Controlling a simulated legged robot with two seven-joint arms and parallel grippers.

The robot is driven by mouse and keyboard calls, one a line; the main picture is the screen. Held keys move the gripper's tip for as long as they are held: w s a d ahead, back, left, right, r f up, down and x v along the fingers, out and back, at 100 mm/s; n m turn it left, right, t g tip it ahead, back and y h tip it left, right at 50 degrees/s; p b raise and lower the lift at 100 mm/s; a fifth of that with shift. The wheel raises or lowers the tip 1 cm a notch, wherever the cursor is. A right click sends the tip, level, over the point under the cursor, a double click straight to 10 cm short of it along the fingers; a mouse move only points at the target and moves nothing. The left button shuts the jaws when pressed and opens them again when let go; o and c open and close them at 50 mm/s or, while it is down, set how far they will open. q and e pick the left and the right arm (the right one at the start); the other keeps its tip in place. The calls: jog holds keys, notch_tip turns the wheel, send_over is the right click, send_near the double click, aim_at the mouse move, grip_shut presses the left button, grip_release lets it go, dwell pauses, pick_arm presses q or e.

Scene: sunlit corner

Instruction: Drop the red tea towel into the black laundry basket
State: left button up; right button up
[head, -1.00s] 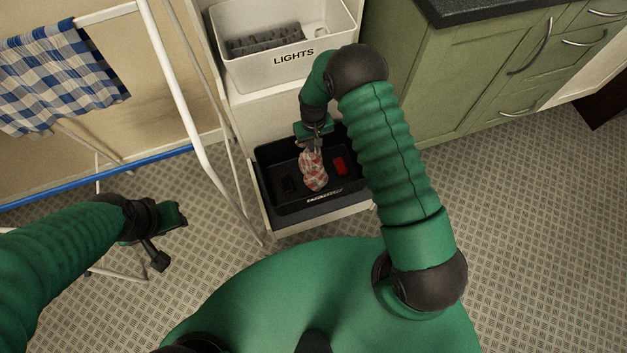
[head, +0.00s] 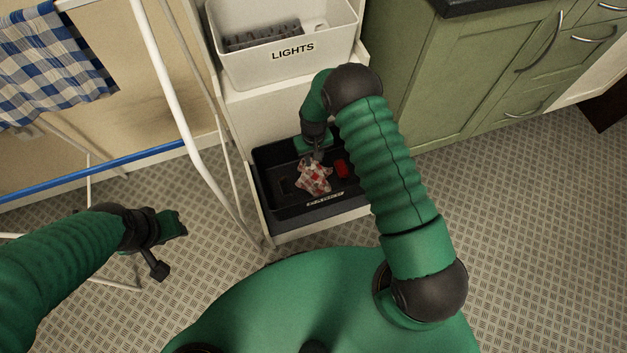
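The tea towel, red and white checked (head: 313,178), lies crumpled in the black laundry basket (head: 270,203), low against its floor. The basket is at the bottom of a white unit and has a pale label on its front. My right gripper (head: 318,156) points down into the basket, at the towel's upper edge. Its fingertips are small and dark, so I cannot tell whether they still hold the cloth. My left gripper (head: 172,227) is over the floor at the left, away from the basket, with no cloth in it. Its finger opening is unclear.
A red item (head: 342,168) lies in the basket, right of the towel. A white bin marked LIGHTS (head: 290,72) stands above, holding grey cloth. A white drying rack (head: 172,90) with a blue checked cloth (head: 50,60) is at left. Green cabinets (head: 470,85) stand at right.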

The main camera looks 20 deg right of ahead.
jog(key=o, duration=0.6)
notch_tip(320, 180, up, 12)
jog(key=p, duration=1)
